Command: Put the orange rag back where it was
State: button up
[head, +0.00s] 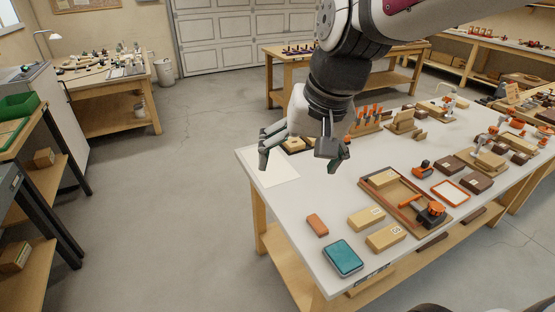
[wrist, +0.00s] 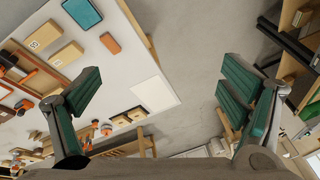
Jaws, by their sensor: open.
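A small flat orange piece (head: 317,224), which may be the folded orange rag, lies on the white bench (head: 291,203) near its front left edge. It also shows in the wrist view (wrist: 110,42). I cannot tell from its texture whether it is cloth. My gripper (head: 300,158) is open and empty above the far left corner of the bench, over a pale blank sheet (head: 272,168). In the wrist view my spread fingers (wrist: 162,90) have nothing between them, and the sheet (wrist: 154,94) shows below.
A teal box (head: 343,258) and tan blocks (head: 366,218) lie near the orange piece. A wooden tray (head: 379,185) with orange-and-black tools and an orange-framed white square (head: 450,192) lie to the right. The bench between the sheet and the orange piece is clear.

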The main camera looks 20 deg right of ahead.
jog(key=s+a+r+n+t, duration=0.1)
jog(key=s+n, duration=0.4)
jog(key=s, duration=0.5)
jog(key=shift+a+r+t+h, duration=0.3)
jog(key=shift+a+r+h, duration=0.1)
jog(key=shift+a+r, duration=0.25)
dwell(0.3)
